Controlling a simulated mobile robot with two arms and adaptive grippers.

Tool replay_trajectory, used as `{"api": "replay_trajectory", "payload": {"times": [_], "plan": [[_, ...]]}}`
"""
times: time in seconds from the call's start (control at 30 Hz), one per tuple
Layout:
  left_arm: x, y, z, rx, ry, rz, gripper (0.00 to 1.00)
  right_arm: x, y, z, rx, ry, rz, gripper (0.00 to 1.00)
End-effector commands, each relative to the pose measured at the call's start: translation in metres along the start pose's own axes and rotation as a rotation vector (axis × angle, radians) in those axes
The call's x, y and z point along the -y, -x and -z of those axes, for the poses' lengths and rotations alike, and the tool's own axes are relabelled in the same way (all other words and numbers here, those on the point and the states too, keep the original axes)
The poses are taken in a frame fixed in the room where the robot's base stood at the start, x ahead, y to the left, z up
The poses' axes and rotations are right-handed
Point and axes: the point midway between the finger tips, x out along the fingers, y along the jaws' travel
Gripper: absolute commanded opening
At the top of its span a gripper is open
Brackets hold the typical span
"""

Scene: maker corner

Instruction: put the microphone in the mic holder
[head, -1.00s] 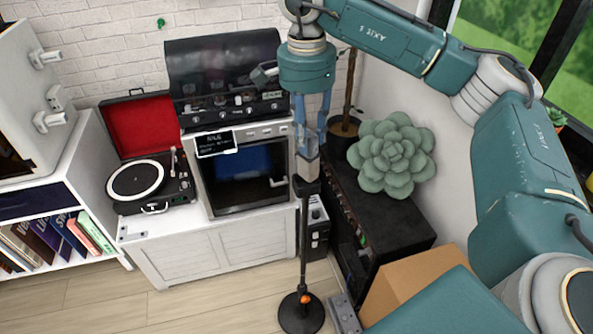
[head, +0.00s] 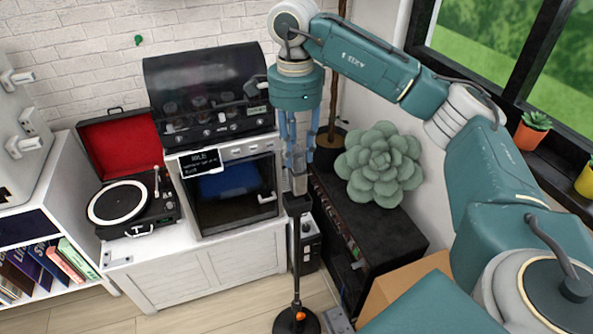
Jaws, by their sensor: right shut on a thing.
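The mic stand is black, with a round base (head: 297,322) on the floor, a thin upright pole (head: 296,265) and an orange knob low down. The dark mic holder (head: 297,205) is at the top of the pole. My right gripper (head: 298,168) points down directly above the holder and is shut on the microphone. The microphone (head: 299,184) shows as a small grey piece below the blue fingers; the fingers hide its upper part. Its lower end meets the top of the holder in the picture; I cannot tell whether it is inside or only above. My left gripper is not in view.
A white cabinet (head: 205,275) carries a record player (head: 125,205) and a black-topped oven unit (head: 212,95). A black cabinet (head: 375,225) with a succulent (head: 382,165) stands right of the stand. A cardboard box (head: 395,285) is at lower right. Floor shows at lower left.

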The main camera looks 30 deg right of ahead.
Motion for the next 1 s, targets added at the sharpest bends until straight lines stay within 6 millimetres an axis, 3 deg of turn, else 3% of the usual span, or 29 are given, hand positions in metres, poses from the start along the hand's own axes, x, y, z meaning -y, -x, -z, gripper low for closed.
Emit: {"api": "replay_trajectory", "payload": {"times": [0.5,0.87,0.9,0.97,1.0], "plan": [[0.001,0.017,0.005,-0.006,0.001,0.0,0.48,0.0,-0.055,-0.001,0.001,0.001,0.002,0.0],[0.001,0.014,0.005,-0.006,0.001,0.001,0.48,0.0,-0.061,-0.002,0.002,0.001,0.003,0.0],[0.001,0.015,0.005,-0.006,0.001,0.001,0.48,0.0,-0.061,-0.002,0.001,0.002,0.002,0.35],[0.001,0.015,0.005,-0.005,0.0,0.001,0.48,0.0,-0.061,-0.002,0.001,0.002,0.002,0.47],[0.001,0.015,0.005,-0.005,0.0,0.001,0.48,0.0,-0.061,-0.002,0.001,0.002,0.002,0.48]]}}
